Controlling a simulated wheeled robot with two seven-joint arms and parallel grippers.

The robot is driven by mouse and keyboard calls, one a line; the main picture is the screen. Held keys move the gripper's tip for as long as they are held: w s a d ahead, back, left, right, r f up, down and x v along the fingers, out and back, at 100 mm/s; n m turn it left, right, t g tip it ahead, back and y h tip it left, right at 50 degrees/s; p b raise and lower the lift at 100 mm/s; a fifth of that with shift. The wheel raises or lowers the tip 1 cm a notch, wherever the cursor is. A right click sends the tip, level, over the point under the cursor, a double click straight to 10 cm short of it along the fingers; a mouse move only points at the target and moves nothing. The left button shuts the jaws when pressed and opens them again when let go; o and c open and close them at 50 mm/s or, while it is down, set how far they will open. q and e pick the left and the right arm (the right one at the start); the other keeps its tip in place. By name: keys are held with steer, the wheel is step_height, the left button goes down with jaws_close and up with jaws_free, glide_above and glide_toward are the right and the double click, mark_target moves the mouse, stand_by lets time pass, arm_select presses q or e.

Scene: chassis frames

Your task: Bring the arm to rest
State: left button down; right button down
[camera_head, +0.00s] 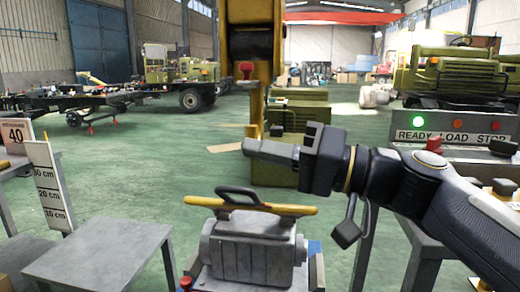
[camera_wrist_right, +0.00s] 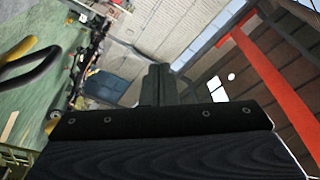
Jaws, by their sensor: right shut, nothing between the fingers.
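My right arm comes in from the right in the head view. Its gripper (camera_head: 256,150) points left, with the fingers together and nothing between them. The gripper hangs in the air above a grey metal block (camera_head: 250,250) that carries a yellow bar (camera_head: 225,204) and a dark loop handle (camera_head: 240,193). There is a visible gap between the gripper and the handle. The wrist view shows the closed fingers (camera_wrist_right: 158,85) of my right gripper in the middle, and part of the dark handle and yellow bar at the left edge. My left gripper is not in view.
A yellow post (camera_head: 255,60) rises just behind the gripper. A grey table (camera_head: 100,248) stands at the left by a height gauge (camera_head: 48,185). At the right is a panel reading READY LOAD STOP (camera_head: 450,135) with its green lamp lit. Open green floor lies behind at left.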

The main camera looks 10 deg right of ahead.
steer(key=s+d+f+m+g+h, duration=0.1)
steer(key=s+d+f+h, duration=0.3)
steer(key=f, duration=0.9)
steer(key=s+d+f+m+g+h, duration=0.1)
steer(key=s+d+f+g+h, duration=0.3)
steer(key=f, duration=0.9)
steer(key=s+d+f+m+t+h, duration=0.15)
steer(key=s+f+h, duration=0.5)
steer(key=f, duration=0.65)
step_height(320, 180, up, 32)
steer(key=y+p, duration=0.1)
steer(key=p, duration=3)
steer(key=shift+s+d+g+y, duration=0.3)
steer(key=shift+s+g+y, duration=0.05)
steer(key=shift+s+g, duration=0.1)
steer(key=shift+f, duration=0.1)
steer(key=shift+w, duration=0.1)
